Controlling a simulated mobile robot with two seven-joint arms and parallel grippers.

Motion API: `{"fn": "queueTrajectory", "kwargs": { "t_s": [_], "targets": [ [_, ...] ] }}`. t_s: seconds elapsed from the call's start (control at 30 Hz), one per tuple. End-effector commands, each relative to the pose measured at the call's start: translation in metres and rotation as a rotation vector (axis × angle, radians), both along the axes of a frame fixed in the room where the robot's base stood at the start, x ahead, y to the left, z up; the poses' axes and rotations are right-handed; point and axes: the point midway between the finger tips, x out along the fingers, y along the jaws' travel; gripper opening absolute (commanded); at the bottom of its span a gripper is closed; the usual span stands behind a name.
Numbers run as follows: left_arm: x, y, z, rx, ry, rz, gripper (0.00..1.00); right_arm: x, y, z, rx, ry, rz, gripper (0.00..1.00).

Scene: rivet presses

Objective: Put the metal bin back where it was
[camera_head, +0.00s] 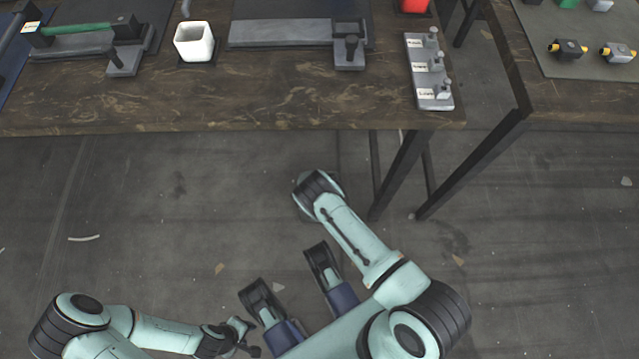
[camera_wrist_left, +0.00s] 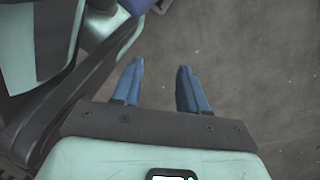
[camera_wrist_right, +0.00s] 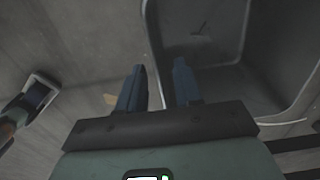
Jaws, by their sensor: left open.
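In the right wrist view a grey, open-topped container (camera_wrist_right: 204,52), which looks like the metal bin, fills the upper right. I look into its inside, and its rim runs down past the fingertips. My right gripper (camera_wrist_right: 160,82) has its fingers apart at the rim; I cannot tell whether they touch it. The bin does not show clearly in the head view, nor does the right gripper. My left gripper (camera_head: 243,337) is low in the head view over the floor. In the left wrist view its blue fingers (camera_wrist_left: 161,80) are apart, with nothing between them.
The brown workbench (camera_head: 230,108) crosses the top with a white cup (camera_head: 193,41), a press (camera_head: 290,32) and a labelled grey rack (camera_head: 428,75). A second table (camera_head: 590,98) stands right. Dark table legs (camera_head: 475,163) stand between. The floor (camera_head: 150,200) in front is mostly clear.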

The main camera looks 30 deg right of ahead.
Motion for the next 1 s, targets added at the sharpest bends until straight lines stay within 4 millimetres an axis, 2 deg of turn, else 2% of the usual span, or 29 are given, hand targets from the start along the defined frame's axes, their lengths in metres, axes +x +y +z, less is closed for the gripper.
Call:
{"fn": "queueTrajectory", "kwargs": {
  "t_s": [0.03,0.2,0.4,0.6,1.0],
  "targets": [
    [0.008,-0.001,0.007,0.003,-0.028,-0.003,0.43,0.001,0.001,0.015,0.002,-0.002,-0.001,0.34],
    [0.035,-0.004,0.023,0.008,-0.117,-0.012,0.43,0.001,0.001,0.054,0.001,-0.003,0.000,0.34],
    [0.057,-0.007,0.038,0.012,-0.189,-0.017,0.43,0.000,0.001,0.086,0.001,-0.002,0.001,0.34],
    [0.065,-0.008,0.043,0.015,-0.217,-0.018,0.43,0.000,0.001,0.098,0.001,-0.001,0.002,0.34],
    [0.065,-0.008,0.043,0.014,-0.218,-0.018,0.43,0.000,0.001,0.098,0.000,0.000,0.002,0.34]
  ]
}}
